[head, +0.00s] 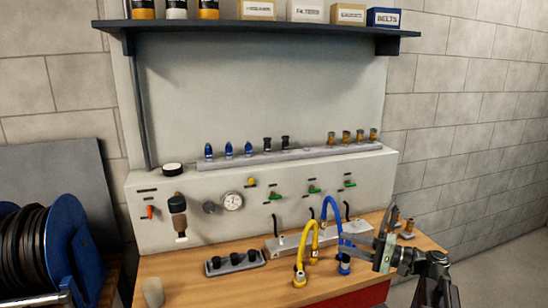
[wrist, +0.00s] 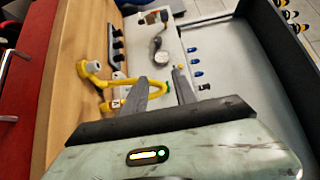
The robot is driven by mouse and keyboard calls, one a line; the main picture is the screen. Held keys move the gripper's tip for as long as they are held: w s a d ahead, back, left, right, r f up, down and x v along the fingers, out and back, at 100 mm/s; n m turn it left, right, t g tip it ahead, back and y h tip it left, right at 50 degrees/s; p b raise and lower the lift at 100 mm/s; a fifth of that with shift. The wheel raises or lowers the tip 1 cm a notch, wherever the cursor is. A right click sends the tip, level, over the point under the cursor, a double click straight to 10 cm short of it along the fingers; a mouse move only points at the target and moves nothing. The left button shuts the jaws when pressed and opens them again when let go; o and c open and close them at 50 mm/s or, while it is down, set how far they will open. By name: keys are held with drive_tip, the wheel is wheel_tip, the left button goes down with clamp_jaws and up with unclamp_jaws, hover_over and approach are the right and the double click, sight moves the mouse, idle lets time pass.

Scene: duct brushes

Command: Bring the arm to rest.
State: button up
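My gripper (head: 366,243) is at the lower right in the head view, beside the blue hose (head: 332,206) and above the wooden bench. In the wrist view its two fingers (wrist: 166,82) stand apart, with nothing held visible between them; a green spot behind the gap looks like background. The blue hose arches from the grey manifold block (head: 272,246) to a blue end fitting (head: 344,264) near the gripper. The yellow hose (head: 314,240) arches to a yellow end fitting (head: 299,279); it also shows in the wrist view (wrist: 124,82).
The wooden bench (head: 210,280) carries a black-topped holder (head: 234,263) and a pale cup (head: 153,291). Brass fittings (head: 408,227) stand close to my gripper. Behind is a panel with a gauge (head: 232,201) and a fitting rail (head: 270,157). A shelf (head: 250,29) hangs above. A hose reel (head: 35,255) is left.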

drive_tip(key=s+a+f+n+g+h+p, duration=0.1)
drive_tip(key=s+a+f+n+g+p, duration=0.15)
drive_tip(key=a, duration=0.55)
drive_tip(key=s+a+f+n+g+h+p, duration=0.1)
drive_tip(key=a+f+g, duration=0.15)
drive_tip(key=a, duration=0.65)
drive_tip(key=s+a+f+g+h+p, duration=0.1)
drive_tip(key=s+a+f+g+h, duration=0.15)
drive_tip(key=s+f+h, duration=0.35)
drive_tip(key=s+d+f+n+h, duration=0.1)
drive_tip(key=d+f+h, duration=0.3)
drive_tip(key=d, duration=0.3)
drive_tip(key=d+f+h, duration=0.4)
drive_tip(key=d, duration=0.3)
drive_tip(key=shift+s+d+n, duration=0.2)
drive_tip(key=shift+s+n, duration=0.15)
drive_tip(key=shift+s, duration=0.05)
drive_tip(key=shift+g, duration=0.25)
